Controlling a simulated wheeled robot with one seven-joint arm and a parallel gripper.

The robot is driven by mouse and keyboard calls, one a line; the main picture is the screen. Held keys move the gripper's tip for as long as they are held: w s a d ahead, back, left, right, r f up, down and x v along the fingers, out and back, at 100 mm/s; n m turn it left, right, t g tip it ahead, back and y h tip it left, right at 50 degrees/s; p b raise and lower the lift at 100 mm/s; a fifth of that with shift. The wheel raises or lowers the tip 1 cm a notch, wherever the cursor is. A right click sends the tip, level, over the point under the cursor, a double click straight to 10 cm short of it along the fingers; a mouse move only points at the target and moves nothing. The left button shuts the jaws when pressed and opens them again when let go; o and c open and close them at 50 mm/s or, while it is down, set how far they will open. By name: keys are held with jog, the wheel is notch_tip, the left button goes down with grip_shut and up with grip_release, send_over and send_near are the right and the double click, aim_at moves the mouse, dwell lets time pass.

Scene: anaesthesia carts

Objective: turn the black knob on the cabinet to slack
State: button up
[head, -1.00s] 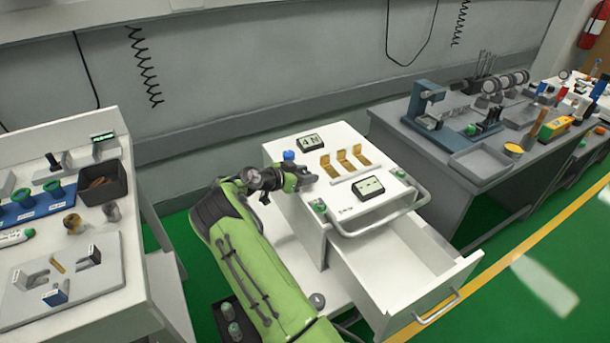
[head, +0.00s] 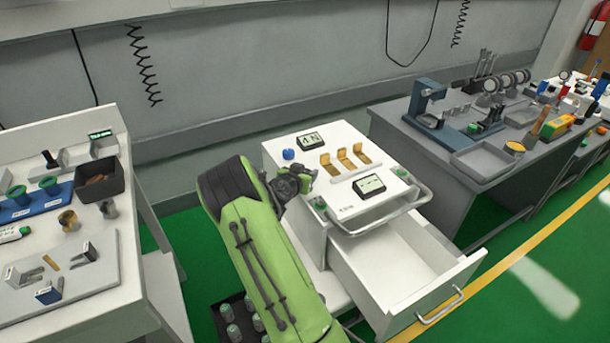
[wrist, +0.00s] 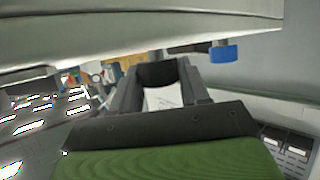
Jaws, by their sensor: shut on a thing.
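The white cabinet (head: 342,131) stands in the middle of the head view. My gripper (head: 309,179) is at the left edge of its top, partly hidden behind my wrist. In the wrist view my gripper (wrist: 160,85) has its two fingers on either side of a dark, rounded piece, which looks like the black knob (wrist: 158,73), and is shut on it. The knob is hidden in the head view, and its setting cannot be read. A blue knob (head: 288,154) stands on the cabinet top behind my gripper; it also shows in the wrist view (wrist: 226,52).
The cabinet top has several brass flaps (head: 345,158), two small displays and a front rail handle (head: 385,222). Its drawer (head: 400,265) is open at the front right. A cluttered bench (head: 60,300) stands left, a grey workbench (head: 440,150) right.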

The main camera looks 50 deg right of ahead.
jog(key=n+t+y+p, duration=0.1)
jog(key=n+t+y, duration=0.1)
jog(key=n+t, duration=0.1)
jog(key=shift+s+d+r+t+p, duration=0.1)
jog(key=shift+s+r+t+p, duration=0.05)
jog(key=shift+t+p, duration=0.2)
jog(key=shift+n+t+y+p, duration=0.45)
jog(key=shift+n+y+p, duration=0.1)
jog(key=shift+n, duration=0.25)
jog(key=o, duration=1)
jog(key=p+v, duration=0.1)
jog(key=v, duration=1.4)
jog(key=shift+s+a+p, duration=0.2)
jog(key=shift+a+p, duration=0.05)
jog(key=shift+p, duration=0.15)
